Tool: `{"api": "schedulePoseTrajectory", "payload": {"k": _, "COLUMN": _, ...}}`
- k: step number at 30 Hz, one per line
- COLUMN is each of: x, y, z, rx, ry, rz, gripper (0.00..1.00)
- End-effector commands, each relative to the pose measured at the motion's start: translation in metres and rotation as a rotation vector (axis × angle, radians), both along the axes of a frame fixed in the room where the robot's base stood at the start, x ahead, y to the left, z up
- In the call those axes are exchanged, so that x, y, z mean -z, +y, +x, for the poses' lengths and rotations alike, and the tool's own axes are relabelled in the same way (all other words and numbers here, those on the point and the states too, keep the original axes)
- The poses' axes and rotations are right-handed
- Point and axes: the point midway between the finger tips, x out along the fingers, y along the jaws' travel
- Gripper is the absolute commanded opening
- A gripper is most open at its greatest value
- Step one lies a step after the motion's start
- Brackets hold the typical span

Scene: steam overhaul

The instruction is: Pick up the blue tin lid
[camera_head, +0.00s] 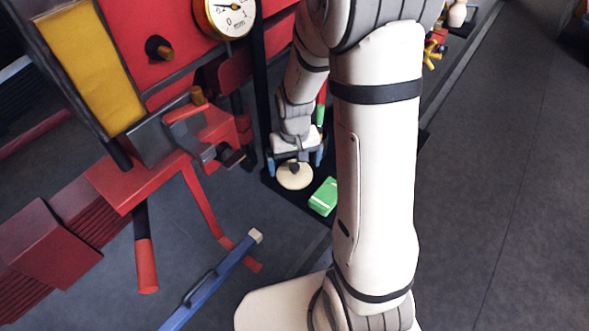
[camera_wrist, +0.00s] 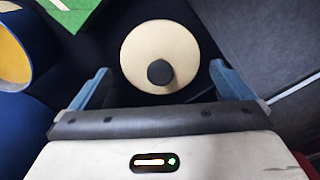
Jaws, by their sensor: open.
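A round cream lid (camera_wrist: 140,45) with a dark knob (camera_wrist: 160,72) lies between the fingers of my gripper (camera_wrist: 158,76) in the wrist view. In the head view the lid (camera_head: 295,180) shows just below my gripper (camera_head: 295,160). My gripper is open, with one blue finger on each side of the knob and a gap on both sides. No blue shows on the lid's top. A blue round tin with a yellow-tan inside (camera_wrist: 12,55) stands at the left edge of the wrist view, partly cut off. What lies under the lid is hidden.
A green box (camera_head: 324,196) lies close to the lid on the dark surface. A red machine with a gauge (camera_head: 228,15) and a red vise-like part (camera_head: 205,140) stand to the left. A blue bar (camera_head: 215,280) is in front. Grey floor at right is clear.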

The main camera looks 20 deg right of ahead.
Motion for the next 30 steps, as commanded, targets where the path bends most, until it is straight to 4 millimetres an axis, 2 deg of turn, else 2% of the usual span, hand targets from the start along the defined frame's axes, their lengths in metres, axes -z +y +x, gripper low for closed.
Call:
{"api": "schedulePoseTrajectory", "payload": {"k": 6, "x": 0.022, "y": 0.000, "z": 0.000, "rx": 0.000, "ry": 0.001, "rz": 0.000, "gripper": 1.00}}
{"api": "schedulePoseTrajectory", "payload": {"k": 14, "x": 0.024, "y": 0.000, "z": 0.001, "rx": 0.001, "ry": -0.001, "rz": 0.000, "gripper": 1.00}}
{"api": "schedulePoseTrajectory", "payload": {"k": 26, "x": 0.024, "y": -0.001, "z": 0.000, "rx": 0.002, "ry": -0.001, "rz": 0.000, "gripper": 0.68}}
{"api": "schedulePoseTrajectory", "payload": {"k": 30, "x": 0.023, "y": -0.001, "z": 0.001, "rx": 0.002, "ry": -0.001, "rz": 0.000, "gripper": 0.66}}
